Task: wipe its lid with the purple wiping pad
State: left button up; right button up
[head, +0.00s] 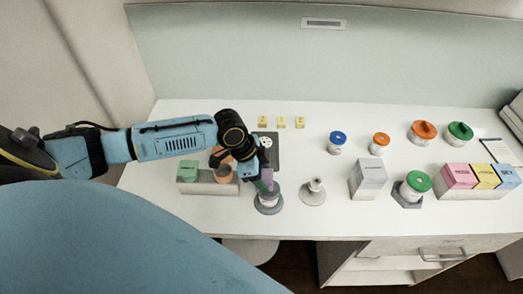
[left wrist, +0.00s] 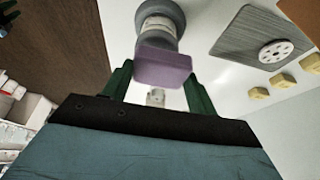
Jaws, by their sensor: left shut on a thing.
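The purple wiping pad (head: 267,178) is held in my left gripper (head: 265,182). In the left wrist view the purple pad (left wrist: 163,66) sits between the two green fingers of that gripper (left wrist: 160,75). A white jar with a grey base (head: 268,203) stands just below the pad near the table's front edge. The jar also shows in the left wrist view (left wrist: 160,22), partly hidden by the pad. I cannot tell whether the pad touches the jar's top.
A grey plate (head: 272,159) with a holed white disc lies behind my left gripper. Three yellow blocks (head: 281,122) sit further back. A white stemmed piece (head: 313,192) stands right of the jar. Blue-, orange- and green-lidded jars (head: 416,186) and boxes (head: 368,181) fill the right side.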

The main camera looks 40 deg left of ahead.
pick_arm(q)
jog(key=shift+d+r, duration=0.1)
jog(key=shift+r, duration=2.7)
